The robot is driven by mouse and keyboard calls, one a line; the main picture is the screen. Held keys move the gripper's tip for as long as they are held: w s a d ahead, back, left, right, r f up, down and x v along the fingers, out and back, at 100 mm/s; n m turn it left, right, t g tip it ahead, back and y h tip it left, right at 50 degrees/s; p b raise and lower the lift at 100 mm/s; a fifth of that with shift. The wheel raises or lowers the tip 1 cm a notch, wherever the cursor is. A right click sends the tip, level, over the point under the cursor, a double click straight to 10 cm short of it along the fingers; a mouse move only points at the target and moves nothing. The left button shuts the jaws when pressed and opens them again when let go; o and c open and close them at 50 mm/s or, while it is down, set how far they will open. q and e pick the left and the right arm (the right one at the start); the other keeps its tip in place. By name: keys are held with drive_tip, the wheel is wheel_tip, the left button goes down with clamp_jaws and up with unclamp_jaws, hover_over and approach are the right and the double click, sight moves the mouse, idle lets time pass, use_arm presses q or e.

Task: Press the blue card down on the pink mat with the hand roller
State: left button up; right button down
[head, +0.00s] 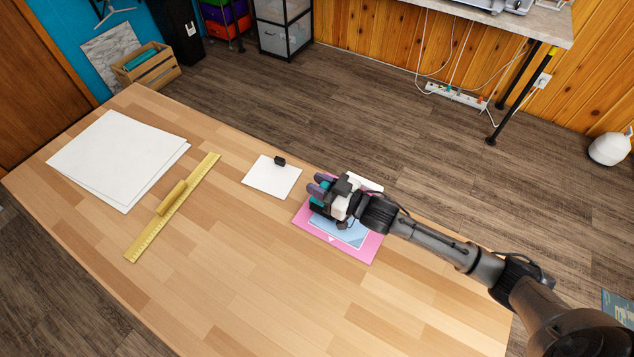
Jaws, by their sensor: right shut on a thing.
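The pink mat (373,248) lies on the wooden table (260,262) at right of centre. The light blue card (350,236) lies on the mat, its upper part hidden beneath my right gripper. My right gripper (320,192) is over the upper left part of the mat and card, shut on the hand roller. Only a teal bit (322,186) of what seems to be the roller shows between the fingers. The roller's drum is mostly hidden, so I cannot tell whether it touches the card. My left gripper is out of view.
A white sheet (270,179) with a small black item (280,161) lies left of the mat. A yellow ruler (150,235) with a raised grip and large white sheets (115,160) lie farther left. The table's front middle is clear.

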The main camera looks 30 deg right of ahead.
drive_tip(key=shift+p+v, duration=0.75)
drive_tip(key=shift+v, duration=1.5)
drive_tip(key=p+v, duration=0.2)
drive_tip(key=v, duration=0.5)
drive_tip(key=shift+p, duration=0.3)
drive_tip(key=shift+w, duration=0.15)
